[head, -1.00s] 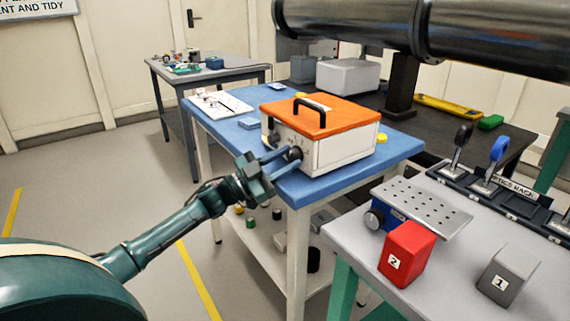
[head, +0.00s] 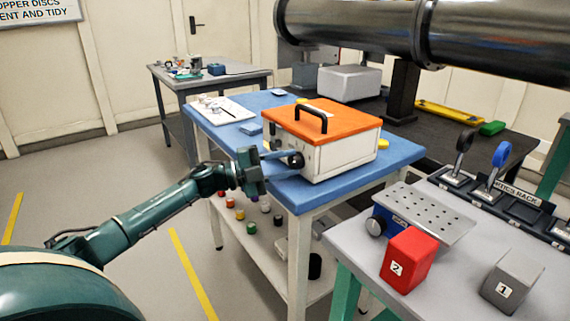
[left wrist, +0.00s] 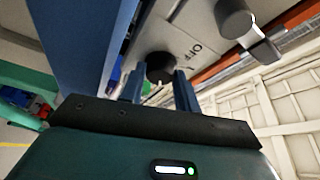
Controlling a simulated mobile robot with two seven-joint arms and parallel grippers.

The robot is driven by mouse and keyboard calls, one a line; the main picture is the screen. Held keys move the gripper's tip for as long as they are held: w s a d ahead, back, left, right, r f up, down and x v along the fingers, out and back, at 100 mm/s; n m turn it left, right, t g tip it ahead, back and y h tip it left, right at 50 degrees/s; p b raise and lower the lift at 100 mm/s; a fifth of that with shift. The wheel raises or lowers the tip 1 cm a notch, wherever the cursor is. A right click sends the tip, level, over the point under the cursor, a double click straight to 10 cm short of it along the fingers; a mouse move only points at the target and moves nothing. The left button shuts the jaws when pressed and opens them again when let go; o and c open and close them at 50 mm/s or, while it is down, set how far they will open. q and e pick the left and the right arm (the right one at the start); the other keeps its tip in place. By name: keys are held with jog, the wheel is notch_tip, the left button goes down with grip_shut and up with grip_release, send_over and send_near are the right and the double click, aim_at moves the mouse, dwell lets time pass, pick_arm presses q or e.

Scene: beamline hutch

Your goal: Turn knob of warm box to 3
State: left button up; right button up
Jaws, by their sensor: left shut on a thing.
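The warm box (head: 340,157) is white with an orange lid and a black handle, and stands on the blue-topped table. Its dark round knob (head: 295,160) is on the side facing my left arm. My left gripper (head: 285,158) reaches the knob with both blue fingers, shut on it. In the left wrist view the knob (left wrist: 160,68) sits between the fingertips (left wrist: 160,78), with the word OFF printed beside it and a second dark fitting (left wrist: 240,25) further along the panel. The other dial marks cannot be read. My right gripper is not in view.
The blue table (head: 400,153) has a white board (head: 222,110) behind the box and a lower shelf with several small coloured items. At the right, a grey bench (head: 350,240) holds a red block (head: 408,260), a grey block (head: 512,283) and a rack.

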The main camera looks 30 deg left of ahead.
pick_arm(q)
jog(key=shift+m, duration=0.5)
jog(key=o, duration=0.7)
jog(key=shift+s+a+f, duration=0.1)
jog(key=shift+s+a, duration=0.15)
jog(key=v, duration=1.2)
jog(key=shift+a+r, duration=0.2)
